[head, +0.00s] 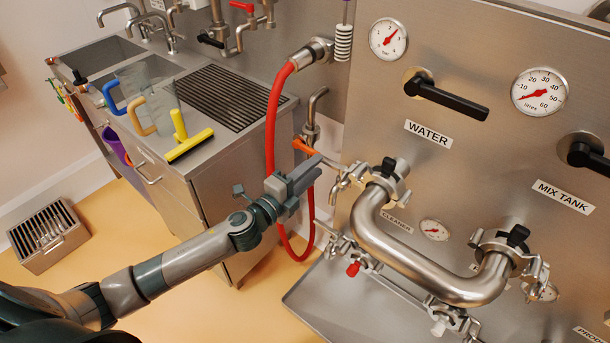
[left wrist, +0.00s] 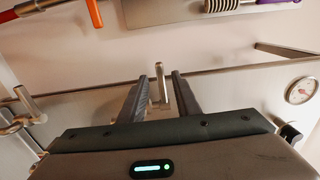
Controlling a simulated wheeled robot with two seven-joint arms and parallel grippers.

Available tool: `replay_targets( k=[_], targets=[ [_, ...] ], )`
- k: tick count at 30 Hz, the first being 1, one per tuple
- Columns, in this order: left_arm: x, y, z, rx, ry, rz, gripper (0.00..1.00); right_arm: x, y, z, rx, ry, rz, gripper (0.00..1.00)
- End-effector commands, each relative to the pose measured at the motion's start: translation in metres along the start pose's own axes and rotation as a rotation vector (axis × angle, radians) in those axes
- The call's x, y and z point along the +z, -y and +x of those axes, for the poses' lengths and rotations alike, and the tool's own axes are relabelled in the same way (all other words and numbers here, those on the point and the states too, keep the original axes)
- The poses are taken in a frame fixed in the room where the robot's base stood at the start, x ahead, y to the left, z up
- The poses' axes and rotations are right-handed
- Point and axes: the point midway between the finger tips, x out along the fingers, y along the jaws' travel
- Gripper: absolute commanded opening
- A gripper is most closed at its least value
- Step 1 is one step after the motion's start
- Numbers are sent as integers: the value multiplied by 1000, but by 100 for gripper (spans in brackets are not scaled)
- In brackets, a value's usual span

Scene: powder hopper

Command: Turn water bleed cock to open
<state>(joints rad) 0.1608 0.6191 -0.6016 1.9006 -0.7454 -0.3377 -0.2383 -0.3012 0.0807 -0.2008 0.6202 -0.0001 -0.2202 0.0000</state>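A steel panel (head: 455,140) carries the WATER label (head: 428,134) and a black lever (head: 446,97) above it. A small steel cock (head: 345,178) sits at the left end of the bent pipe (head: 400,240); I cannot tell for sure that it is the water bleed cock. My left gripper (head: 316,166) is just left of it, pointing at the panel. In the left wrist view the fingers are apart, with a short metal peg (left wrist: 161,82) showing between them. I cannot tell whether they touch it. My right gripper is not in view.
A red hose (head: 272,130) hangs close behind my left gripper, near an orange-handled tap (head: 306,146). A sink unit (head: 190,160) with jugs and a yellow squeegee (head: 188,138) stands at left. Several clamps and small valves surround the bent pipe. Open floor lies below my arm.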

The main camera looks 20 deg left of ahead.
Motion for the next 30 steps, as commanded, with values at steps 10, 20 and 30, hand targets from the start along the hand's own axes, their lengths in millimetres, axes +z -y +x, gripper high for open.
replay_targets(
  k=[10, 20, 30],
  targets=[
    [0, 1, 38, 0, 1, 0, 30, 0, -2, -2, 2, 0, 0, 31],
    [0, 0, 48, 0, -1, -1, 30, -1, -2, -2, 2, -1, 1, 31],
    [0, 0, 47, 0, -1, 0, 0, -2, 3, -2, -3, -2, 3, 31]
  ],
)
